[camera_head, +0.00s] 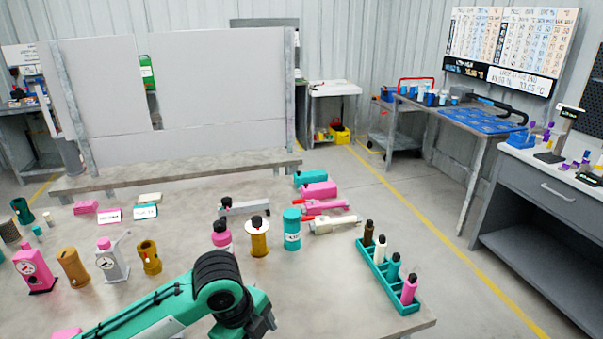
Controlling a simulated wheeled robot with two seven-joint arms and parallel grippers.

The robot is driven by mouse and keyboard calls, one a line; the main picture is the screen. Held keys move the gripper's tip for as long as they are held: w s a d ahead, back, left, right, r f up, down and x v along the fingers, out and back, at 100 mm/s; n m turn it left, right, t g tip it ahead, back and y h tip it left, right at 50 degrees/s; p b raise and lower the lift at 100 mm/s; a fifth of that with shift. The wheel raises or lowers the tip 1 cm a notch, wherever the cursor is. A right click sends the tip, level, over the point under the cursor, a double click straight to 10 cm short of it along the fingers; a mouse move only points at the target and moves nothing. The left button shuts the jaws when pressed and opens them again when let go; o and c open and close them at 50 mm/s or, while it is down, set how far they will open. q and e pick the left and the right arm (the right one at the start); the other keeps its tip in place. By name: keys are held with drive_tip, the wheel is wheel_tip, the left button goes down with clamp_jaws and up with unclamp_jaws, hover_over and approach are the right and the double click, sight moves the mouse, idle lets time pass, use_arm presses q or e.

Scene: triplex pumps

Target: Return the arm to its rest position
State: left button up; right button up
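My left arm (222,297), green with a black ribbed joint, comes in from the bottom left and reaches over the front of the table (330,275). Its far end bends down toward the bottom edge, where a dark block (259,322) shows that may be part of my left gripper. No fingertips can be made out, so I cannot tell whether it is open or shut, or holds anything. My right arm and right gripper are not in view.
A teal rack (374,277) with several bottles stands at the table's right. Pump-like parts (112,260) stand at left. Bare table lies between arm and rack.

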use_arm(q)
drive_tip(key=s+f+n+t+h, duration=0.2)
drive_tip(key=s+f+n, duration=0.5)
drive_tip(key=n, duration=0.3)
drive_tip(key=s+a+f+n+y, duration=0.2)
drive_tip(key=s+a+f+n, duration=0.2)
drive_tip(key=s+a+n, duration=0.25)
drive_tip(key=s+a+f+n+y, duration=0.2)
drive_tip(key=s+a+f+n, duration=0.2)
drive_tip(key=s+a+n, duration=0.3)
wheel_tip(320, 180, down, 28)
drive_tip(key=w+f+m, duration=0.1)
drive_tip(key=s+a+f+g, duration=0.1)
drive_tip(key=s+a+f, duration=0.1)
drive_tip(key=s+f, duration=0.7)
drive_tip(key=s+a+f+p, duration=0.1)
drive_tip(key=s+f, duration=0.9)
drive_tip(key=f, duration=0.1)
drive_tip(key=shift+s+a+g, duration=0.2)
drive_tip(key=shift+a+g, duration=0.2)
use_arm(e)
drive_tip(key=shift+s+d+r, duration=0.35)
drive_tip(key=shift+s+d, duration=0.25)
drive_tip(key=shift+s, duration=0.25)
use_arm(q)
drive_tip(key=shift+m, duration=0.25)
